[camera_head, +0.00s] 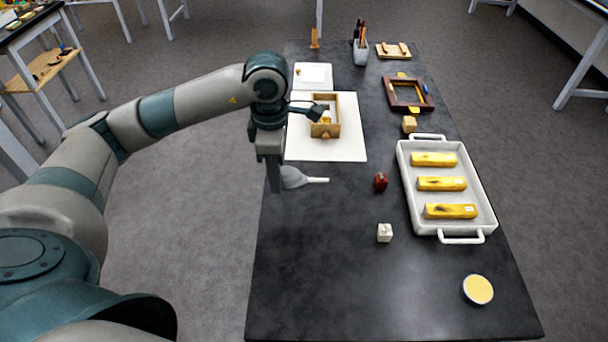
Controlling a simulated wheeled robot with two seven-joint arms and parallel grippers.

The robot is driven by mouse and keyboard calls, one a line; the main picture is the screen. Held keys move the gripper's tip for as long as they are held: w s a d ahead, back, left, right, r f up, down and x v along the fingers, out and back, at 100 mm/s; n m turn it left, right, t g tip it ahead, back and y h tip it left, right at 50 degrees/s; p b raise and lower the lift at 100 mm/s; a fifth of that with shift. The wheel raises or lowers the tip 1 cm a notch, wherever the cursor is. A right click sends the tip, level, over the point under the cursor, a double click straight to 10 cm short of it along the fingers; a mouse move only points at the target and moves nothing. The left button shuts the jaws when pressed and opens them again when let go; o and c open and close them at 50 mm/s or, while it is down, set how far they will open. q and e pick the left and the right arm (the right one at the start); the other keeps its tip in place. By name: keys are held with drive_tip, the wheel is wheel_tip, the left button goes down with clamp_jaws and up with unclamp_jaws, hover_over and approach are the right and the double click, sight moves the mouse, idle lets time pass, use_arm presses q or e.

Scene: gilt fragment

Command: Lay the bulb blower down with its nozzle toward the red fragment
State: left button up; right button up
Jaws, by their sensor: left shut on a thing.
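The bulb blower (294,177) is pale grey with a white nozzle. It lies roughly level, with the nozzle pointing right. My left gripper (276,180) points down and is shut on the bulb's left end, near the table's left edge. The fingers hide part of the bulb, and I cannot tell whether the blower touches the table. The red fragment (380,181) is a small dark red block on the black table (320,260), right of the nozzle tip and apart from it. My right gripper is not in view.
A white tray (408,190) with three gilded bars stands right of the red fragment. A white cube (384,232) and a round yellow-topped dish (478,289) are nearer. A wooden box (324,130) on a white sheet (350,145) lies behind the blower. The table's near left is clear.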

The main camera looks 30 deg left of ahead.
use_arm(q)
drive_tip(key=w+f+p, duration=0.1)
drive_tip(key=w, duration=0.2)
drive_tip(key=w+f+p, duration=0.1)
drive_tip(key=w+f, duration=0.1)
drive_tip(key=w, duration=0.1)
drive_tip(key=w+d+f+p, duration=0.1)
drive_tip(key=w+f, duration=0.1)
drive_tip(key=w, duration=0.1)
drive_tip(key=shift+w+f+p, duration=0.2)
drive_tip(key=shift+p, duration=0.2)
drive_tip(key=shift+w+f, duration=0.35)
drive_tip(key=shift+w, duration=0.1)
drive_tip(key=shift+f+p, duration=0.2)
drive_tip(key=shift+p, duration=0.1)
wheel_tip(320, 180, down, 3)
drive_tip(key=shift+r+p, duration=0.15)
drive_tip(key=shift+p, duration=0.75)
drive_tip(key=shift+f, duration=0.5)
